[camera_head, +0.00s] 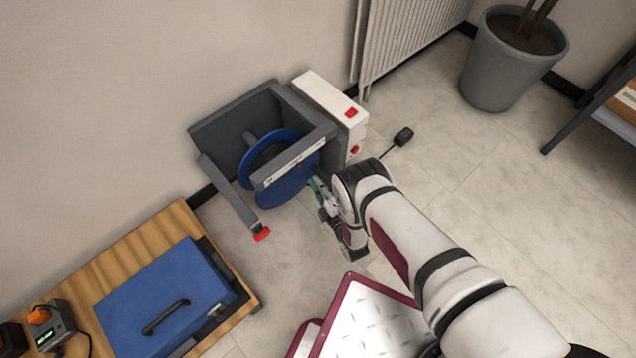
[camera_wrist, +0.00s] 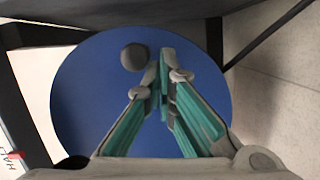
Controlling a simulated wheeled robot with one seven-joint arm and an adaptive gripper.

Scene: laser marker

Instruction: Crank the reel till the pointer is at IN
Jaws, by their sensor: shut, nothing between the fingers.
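The blue reel (camera_head: 283,188) sits in a dark grey frame (camera_head: 215,130) against the wall. In the wrist view its round blue face (camera_wrist: 95,105) fills the middle, with a dark grey crank knob (camera_wrist: 133,57) standing on it. A white scale strip (camera_head: 290,165) runs along the frame's front bar, with a small red mark on it; its lettering is too small to read. My gripper (camera_wrist: 164,75) is shut and empty, its teal fingers just right of the knob in the wrist view. In the head view my gripper (camera_head: 314,184) is at the reel's right side.
A white box (camera_head: 325,98) with red switches adjoins the frame on the right. A grey arm with a red end (camera_head: 262,233) juts out at the left. A wooden bench with a blue case (camera_head: 165,300) is at lower left. Floor at right is mostly clear.

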